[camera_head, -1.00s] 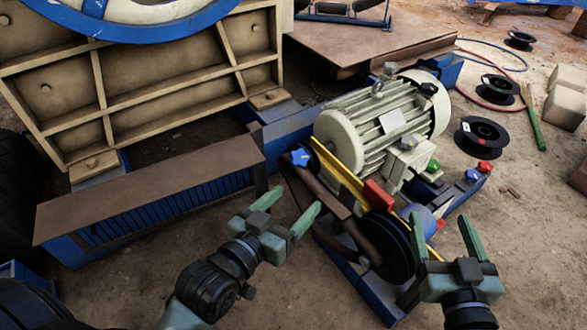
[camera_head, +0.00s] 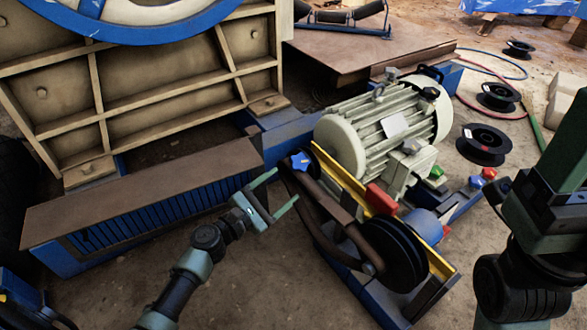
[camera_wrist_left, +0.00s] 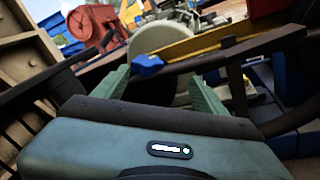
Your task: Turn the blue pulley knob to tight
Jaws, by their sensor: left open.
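The blue star-shaped pulley knob (camera_head: 301,161) sits at the upper left end of the brown belt guard, beside the motor. My left gripper (camera_head: 286,187) is open and empty, with its fingers just left of and below the knob. In the left wrist view the blue knob (camera_wrist_left: 148,66) shows ahead, between the two green fingers of my left gripper (camera_wrist_left: 162,88) and nearer the left one. The fingers look apart from it. My right gripper and arm (camera_head: 535,205) fill the right edge of the head view, and the jaw opening is not clear.
The cream motor (camera_head: 385,125) stands behind the yellow belt guard edge. The dark pulley wheel (camera_head: 395,255) lies right of my left gripper. A brown-topped blue grate (camera_head: 150,190) is on the left. Red, green and blue knobs (camera_head: 475,182) are near the motor's right side.

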